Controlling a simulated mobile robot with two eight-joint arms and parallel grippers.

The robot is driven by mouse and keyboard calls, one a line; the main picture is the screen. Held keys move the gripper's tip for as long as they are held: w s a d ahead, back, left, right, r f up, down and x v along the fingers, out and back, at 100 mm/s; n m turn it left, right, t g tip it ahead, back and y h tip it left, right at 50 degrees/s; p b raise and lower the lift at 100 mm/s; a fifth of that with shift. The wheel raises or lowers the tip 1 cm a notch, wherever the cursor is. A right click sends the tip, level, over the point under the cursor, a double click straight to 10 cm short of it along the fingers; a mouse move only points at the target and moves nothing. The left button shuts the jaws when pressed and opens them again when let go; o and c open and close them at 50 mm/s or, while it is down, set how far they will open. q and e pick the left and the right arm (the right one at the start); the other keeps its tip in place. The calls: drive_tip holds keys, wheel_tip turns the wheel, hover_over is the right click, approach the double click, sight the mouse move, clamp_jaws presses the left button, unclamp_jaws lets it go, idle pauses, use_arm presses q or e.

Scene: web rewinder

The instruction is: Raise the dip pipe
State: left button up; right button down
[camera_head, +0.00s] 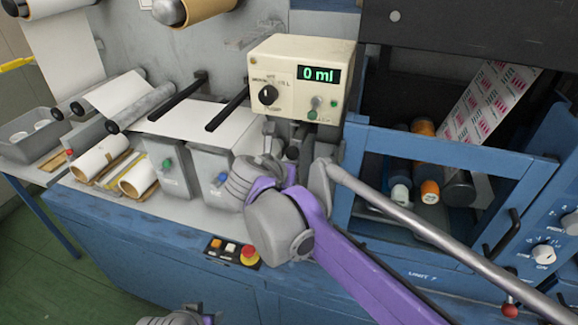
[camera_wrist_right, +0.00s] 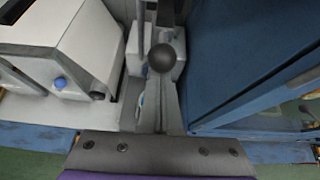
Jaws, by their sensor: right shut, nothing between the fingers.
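The dosing unit, a cream box (camera_head: 303,78) with a green "0 ml" display, a black knob and a green-tipped switch, stands above the machine bench in the head view. Small grey fittings show under it, but I cannot tell which is the dip pipe. My right gripper (camera_wrist_right: 160,88) is shut and empty, pointing at a black ball knob (camera_wrist_right: 162,57) on a grey fitting. The knob lies at the fingertips; I cannot tell whether they touch. In the head view my right wrist hides much of this spot. Only a part of my left arm shows at the bottom edge.
Two grey boxes, one with a green knob (camera_head: 167,163) and one with a blue knob (camera_head: 222,177), stand left of my wrist. A blue frame (camera_head: 440,150) and a long silver rod (camera_head: 420,225) are to the right. A red emergency button (camera_head: 249,253) is below.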

drive_tip(key=shift+r, duration=0.1)
wheel_tip(320, 180, down, 5)
drive_tip(key=b, duration=0.3)
use_arm(q)
drive_tip(key=s+f, duration=0.2)
drive_tip(key=f, duration=0.1)
drive_tip(key=shift+s+f+p, duration=0.2)
drive_tip(key=shift+s+p, duration=0.1)
drive_tip(key=shift+p, duration=0.05)
use_arm(e)
drive_tip(key=v, duration=1.1)
drive_tip(key=shift+r, duration=0.2)
drive_tip(key=shift+s+d, duration=0.1)
